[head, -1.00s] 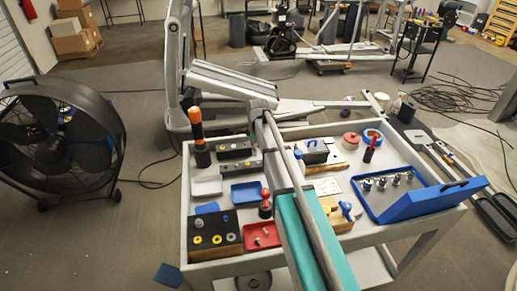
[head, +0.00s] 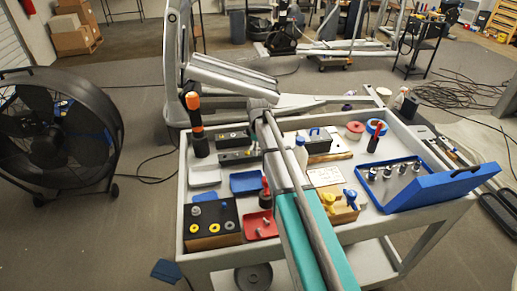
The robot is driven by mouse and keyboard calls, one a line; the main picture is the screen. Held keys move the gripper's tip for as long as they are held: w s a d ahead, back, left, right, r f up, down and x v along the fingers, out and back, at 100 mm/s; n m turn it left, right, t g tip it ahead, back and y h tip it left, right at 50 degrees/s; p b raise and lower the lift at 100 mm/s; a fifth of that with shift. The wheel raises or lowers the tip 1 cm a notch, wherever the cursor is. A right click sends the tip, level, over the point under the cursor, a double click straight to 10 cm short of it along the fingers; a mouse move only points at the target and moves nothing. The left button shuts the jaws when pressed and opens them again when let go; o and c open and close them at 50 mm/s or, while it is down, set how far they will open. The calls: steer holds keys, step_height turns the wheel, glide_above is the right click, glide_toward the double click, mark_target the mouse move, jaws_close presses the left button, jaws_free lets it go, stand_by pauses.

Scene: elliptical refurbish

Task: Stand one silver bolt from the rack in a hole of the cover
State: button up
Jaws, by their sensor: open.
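Several silver bolts (head: 388,171) stand in a row in the blue rack (head: 435,188), at the right end of the grey cart. At the cart's near left corner sits a dark block (head: 212,240) with yellow and grey rings and one silver round piece (head: 197,211) on top. Two dark bars with small round features (head: 236,138) lie at the far left of the cart. I cannot tell which of these is the cover. My gripper is outside the picture, so no contact with a bolt shows. The cart's middle is partly hidden.
A large black fan (head: 50,130) stands left. Cables lie on the floor at right.

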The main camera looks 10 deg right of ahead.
stand_by(0.3)
jaws_close()
steer(key=shift+r+p, duration=1.8)
steer(key=shift+p, duration=0.05)
stand_by(0.5)
steer(key=shift+r+p, duration=1.9)
